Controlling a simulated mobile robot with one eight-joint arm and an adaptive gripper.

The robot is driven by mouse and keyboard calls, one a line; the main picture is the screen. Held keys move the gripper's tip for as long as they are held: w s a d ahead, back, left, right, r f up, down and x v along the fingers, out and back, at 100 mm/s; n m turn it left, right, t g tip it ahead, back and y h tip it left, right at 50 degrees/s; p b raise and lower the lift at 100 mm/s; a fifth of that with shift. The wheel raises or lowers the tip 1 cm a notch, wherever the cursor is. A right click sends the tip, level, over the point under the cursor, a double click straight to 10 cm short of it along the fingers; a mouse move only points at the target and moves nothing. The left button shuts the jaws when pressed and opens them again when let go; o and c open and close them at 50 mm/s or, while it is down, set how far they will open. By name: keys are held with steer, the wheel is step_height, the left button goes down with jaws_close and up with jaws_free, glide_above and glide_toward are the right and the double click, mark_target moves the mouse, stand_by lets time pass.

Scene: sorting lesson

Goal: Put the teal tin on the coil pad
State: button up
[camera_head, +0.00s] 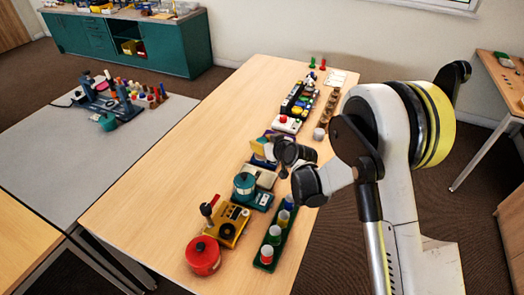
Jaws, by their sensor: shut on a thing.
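A teal tin (245,187) with a dark knob on its lid stands upright on or just above a blue-teal unit (260,202) at the near middle of the wooden table. The tin hides most of that unit's top, and I cannot make out the coil pad for certain. My gripper (275,152) is up and to the right of the tin, over the row of objects. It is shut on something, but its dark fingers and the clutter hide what. A yellow and blue piece (261,150) shows beside the fingers.
A yellow unit (232,222) with a lever and a red lidded pot (203,256) stand nearer. A green rack (275,240) with several cups is to the right. More toys line the far end. The table's left side (165,180) is clear. Another teal pot (107,121) is on the grey table.

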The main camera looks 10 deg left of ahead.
step_height(320, 180, down, 3)
steer(key=shift+f+b, duration=0.2)
steer(key=shift+b, duration=0.5)
steer(key=shift+r, duration=0.1)
steer(key=o, duration=1.2)
